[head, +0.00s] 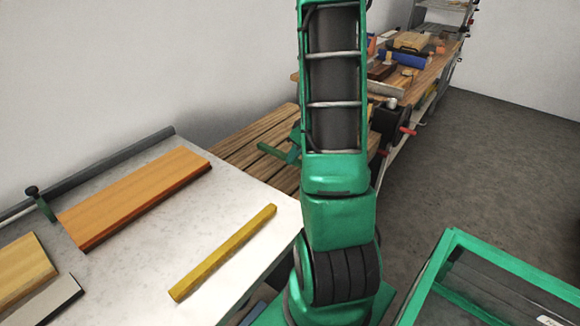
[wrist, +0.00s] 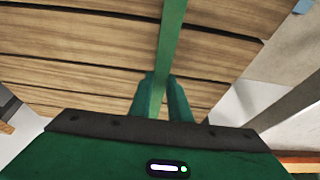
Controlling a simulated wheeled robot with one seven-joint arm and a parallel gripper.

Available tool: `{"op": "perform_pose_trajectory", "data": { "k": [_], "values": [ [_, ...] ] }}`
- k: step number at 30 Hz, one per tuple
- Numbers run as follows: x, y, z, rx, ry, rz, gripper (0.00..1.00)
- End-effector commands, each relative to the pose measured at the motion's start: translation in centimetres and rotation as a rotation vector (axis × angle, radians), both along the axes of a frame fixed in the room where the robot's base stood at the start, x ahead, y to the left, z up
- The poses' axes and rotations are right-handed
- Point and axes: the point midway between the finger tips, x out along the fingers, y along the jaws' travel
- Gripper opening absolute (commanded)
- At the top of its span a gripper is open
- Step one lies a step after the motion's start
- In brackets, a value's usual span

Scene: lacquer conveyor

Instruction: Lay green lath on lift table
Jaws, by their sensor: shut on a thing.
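The green lath (wrist: 171,35) is between the two green fingers of my gripper (wrist: 161,82) in the wrist view. It stretches away over brown wooden slats. In the head view the green lath (head: 271,151) sticks out to the left of my arm, over a slatted wooden table (head: 236,152). Whether the lath touches the slats or is a little above them I cannot tell. My gripper is shut on the lath, and my arm hides most of it in the head view. Which surface is the lift table is not marked.
A pale table (head: 150,232) at the left bears a yellow lath (head: 224,252), an orange-brown board (head: 138,196) and a lighter board (head: 24,270). A cluttered workbench (head: 427,70) stands behind. A green-framed case (head: 490,270) is at the lower right. Grey floor lies open at the right.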

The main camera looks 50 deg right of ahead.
Motion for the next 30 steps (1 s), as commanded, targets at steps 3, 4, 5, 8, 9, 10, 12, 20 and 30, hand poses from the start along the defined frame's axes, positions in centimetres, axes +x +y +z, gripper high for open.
{"op": "perform_pose_trajectory", "data": {
  "k": [3,4,5,8,9,10,12,20,30],
  "values": [
    [0.0,0.0,-0.6,0.001,0.001,0.0,0.0],
    [0.0,0.0,-0.9,0.002,0.002,0.0,0.0],
    [0.0,0.0,-1.2,0.002,0.002,0.0,0.0],
    [0.0,0.0,-2.6,0.003,0.003,-0.001,0.0],
    [0.0,0.0,-3.2,0.003,0.003,-0.001,0.0],
    [0.0,0.0,-3.5,0.003,0.003,-0.001,0.0],
    [0.0,0.0,-4.0,0.001,0.001,0.0,0.0],
    [0.1,0.0,-4.1,0.001,0.0,0.001,0.0],
    [0.1,0.2,-4.2,0.001,0.0,0.004,0.35]
  ]
}}
